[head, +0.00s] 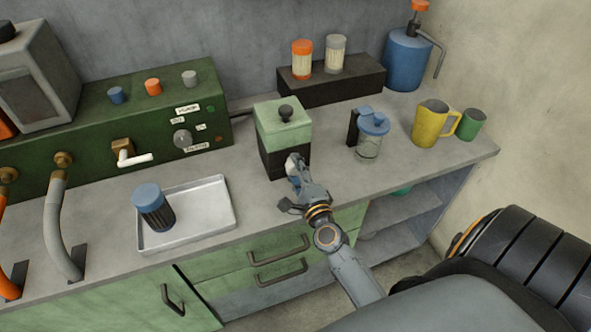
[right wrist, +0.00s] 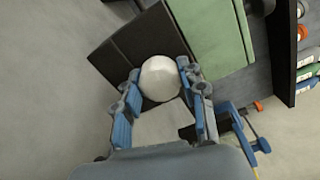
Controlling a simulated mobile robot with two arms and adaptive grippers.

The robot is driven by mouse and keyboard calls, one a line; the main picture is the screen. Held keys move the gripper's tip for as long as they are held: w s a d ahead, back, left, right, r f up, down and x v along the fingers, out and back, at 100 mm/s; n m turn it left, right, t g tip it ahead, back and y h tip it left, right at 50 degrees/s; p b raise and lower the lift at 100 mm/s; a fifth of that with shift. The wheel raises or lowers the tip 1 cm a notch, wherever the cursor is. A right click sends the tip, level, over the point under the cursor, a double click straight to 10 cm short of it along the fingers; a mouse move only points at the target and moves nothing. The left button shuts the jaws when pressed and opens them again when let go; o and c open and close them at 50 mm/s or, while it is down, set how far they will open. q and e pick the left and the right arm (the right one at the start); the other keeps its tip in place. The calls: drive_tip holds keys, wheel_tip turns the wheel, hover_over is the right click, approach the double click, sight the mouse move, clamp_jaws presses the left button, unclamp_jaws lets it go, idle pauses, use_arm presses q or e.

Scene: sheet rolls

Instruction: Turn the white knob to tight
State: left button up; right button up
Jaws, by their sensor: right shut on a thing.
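The white knob (right wrist: 160,78) is round and pale, on the black lower front of a green-topped box (head: 285,125). In the head view the knob is mostly hidden by my right gripper (head: 294,172). In the right wrist view my right gripper (right wrist: 161,95) has its blue-and-grey fingers on either side of the knob and is shut on it. No marking for tight can be made out on the box. My left gripper is not in view.
A metal tray (head: 220,217) with a blue-capped dark jar (head: 153,207) lies to the left. A green panel (head: 60,148) with a dial and tap stands behind. A blue-lidded glass jar (head: 370,138) and yellow jug (head: 430,123) are to the right.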

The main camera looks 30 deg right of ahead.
drive_tip(key=m+b, duration=0.1)
drive_tip(key=m, duration=1.2)
drive_tip(key=shift+f+m, duration=0.1)
drive_tip(key=shift+m, duration=0.2)
idle(0.4)
drive_tip(key=o, duration=1.2)
drive_tip(key=shift+c, duration=0.2)
drive_tip(key=shift+w+d+r, duration=0.1)
drive_tip(key=shift+d+r, duration=0.05)
drive_tip(key=shift+r, duration=1.15)
wheel_tip(320, 180, up, 7)
drive_tip(key=shift+r, duration=0.2)
